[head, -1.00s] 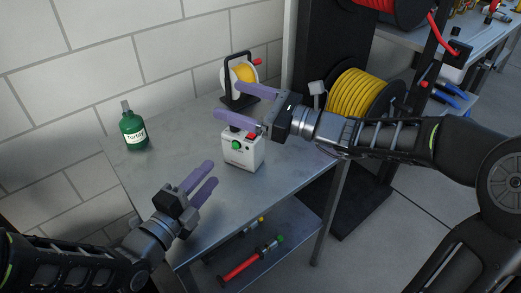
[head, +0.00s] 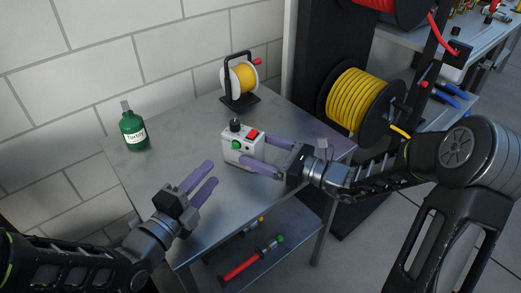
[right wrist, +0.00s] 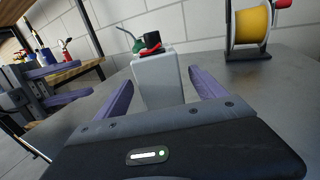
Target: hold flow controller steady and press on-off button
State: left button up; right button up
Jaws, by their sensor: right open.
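The flow controller (head: 238,152) is a small white box with a black knob on top, a red on-off button (head: 252,134) and a green round part on its front. It stands upright on the metal table. My right gripper (head: 242,151) is open at its right side, its purple fingers level with the box. In the right wrist view the box (right wrist: 158,82) stands between the two fingers, with a visible gap on each side. My left gripper (head: 212,172) is open and empty over the table's front left, apart from the controller.
A green bottle (head: 133,131) stands at the table's left. A small reel with a yellow core (head: 240,78) stands behind the controller. A large yellow hose reel (head: 358,98) is on a black stand at right. The table between bottle and controller is clear.

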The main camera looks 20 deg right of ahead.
aim_at(234, 141)
jog(key=x, duration=0.7)
jog(key=shift+w+a, duration=0.2)
jog(key=shift+w, duration=0.05)
jog(key=shift+c, duration=0.6)
jog(key=c, duration=1.6)
pick_arm(q)
grip_shut()
pick_arm(e)
grip_shut()
